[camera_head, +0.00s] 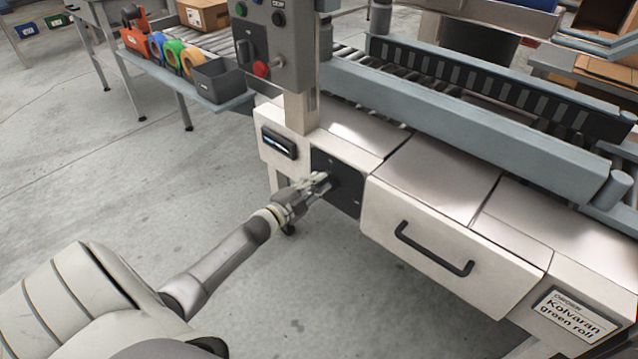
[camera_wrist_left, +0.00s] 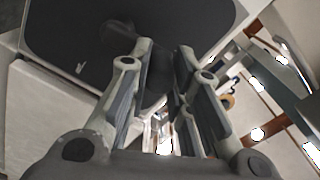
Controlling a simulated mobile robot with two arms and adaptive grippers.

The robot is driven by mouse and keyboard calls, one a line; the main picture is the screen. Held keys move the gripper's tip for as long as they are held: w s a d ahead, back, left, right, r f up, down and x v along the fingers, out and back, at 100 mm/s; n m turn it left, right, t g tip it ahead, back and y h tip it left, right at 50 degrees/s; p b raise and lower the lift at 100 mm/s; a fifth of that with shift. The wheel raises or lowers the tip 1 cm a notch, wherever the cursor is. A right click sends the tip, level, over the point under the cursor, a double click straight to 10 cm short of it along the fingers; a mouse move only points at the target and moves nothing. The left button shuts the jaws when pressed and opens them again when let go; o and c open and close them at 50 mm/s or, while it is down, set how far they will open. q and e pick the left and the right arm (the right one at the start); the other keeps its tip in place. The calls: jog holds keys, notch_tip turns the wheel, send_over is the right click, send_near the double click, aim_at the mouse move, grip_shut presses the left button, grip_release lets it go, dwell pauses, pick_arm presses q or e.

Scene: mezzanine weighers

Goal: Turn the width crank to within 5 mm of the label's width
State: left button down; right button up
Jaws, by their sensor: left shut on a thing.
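The width crank sits on a dark plate (camera_head: 348,194) in the front of the pale machine, left of the drawer. My left gripper (camera_head: 322,183) reaches it from the front left and is shut on the crank's handle; the fingers hide most of the crank. In the left wrist view the dark handle (camera_wrist_left: 157,88) lies between the two fingers (camera_wrist_left: 164,55), with the dark plate (camera_wrist_left: 75,45) behind. A small display (camera_head: 279,143) is on the machine's front, left of the plate; its reading is too small to make out. My right gripper is not in view.
A drawer (camera_head: 445,235) with a black handle is right of the plate. A sign (camera_head: 576,312) reads "Kolvaran groen roll". A control box (camera_head: 275,45) with a red button stands above. A side shelf (camera_head: 190,80) holds tape rolls and a grey bin. Floor at the left is clear.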

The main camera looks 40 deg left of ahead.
pick_arm(q)
jog(key=shift+a+n, duration=0.2)
jog(key=shift+n, duration=0.1)
dwell(0.4)
jog(key=c, duration=1.3)
grip_release()
jog(key=shift+s, duration=0.1)
jog(key=s, duration=0.8)
jog(key=s+a, duration=0.1)
jog(key=s, duration=0.2)
jog(key=shift+s, duration=0.4)
